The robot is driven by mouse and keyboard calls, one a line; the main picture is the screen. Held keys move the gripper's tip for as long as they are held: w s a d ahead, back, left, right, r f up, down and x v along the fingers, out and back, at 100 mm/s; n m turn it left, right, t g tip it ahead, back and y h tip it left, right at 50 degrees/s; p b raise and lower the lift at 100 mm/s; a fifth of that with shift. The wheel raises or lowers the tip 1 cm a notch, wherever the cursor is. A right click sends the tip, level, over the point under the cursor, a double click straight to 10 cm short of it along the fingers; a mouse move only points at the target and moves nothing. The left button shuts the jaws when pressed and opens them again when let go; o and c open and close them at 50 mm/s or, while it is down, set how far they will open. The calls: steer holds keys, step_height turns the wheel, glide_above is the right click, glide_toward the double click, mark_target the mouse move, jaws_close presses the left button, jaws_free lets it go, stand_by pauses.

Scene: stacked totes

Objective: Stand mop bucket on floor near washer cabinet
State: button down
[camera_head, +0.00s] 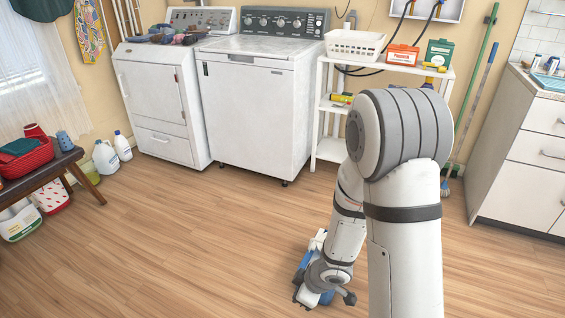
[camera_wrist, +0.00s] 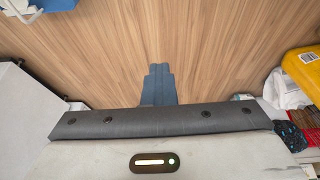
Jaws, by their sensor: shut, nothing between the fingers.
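My gripper (camera_wrist: 158,72) has blue fingers that are together and empty, above the wood floor in the wrist view. In the head view my gripper (camera_head: 322,291) is low at the bottom centre, partly hidden by my wrist. A white washer cabinet (camera_head: 253,108) with a dark control panel stands against the back wall, beyond my gripper. A blue object with a white handle (camera_wrist: 30,8) is cut off at the top left of the wrist view. I cannot tell whether it is the mop bucket, and no other bucket is clearly recognisable.
A yellow container (camera_wrist: 305,75) and several small items are at the right of the wrist view. A white shelf (camera_head: 330,146) stands beside the washer. A dark bench (camera_head: 60,165) is at left, with bottles (camera_head: 105,157) near it. The middle floor (camera_head: 180,230) is clear.

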steer(key=shift+a+r, duration=0.15)
steer(key=shift+r, duration=0.5)
steer(key=shift+r, duration=0.15)
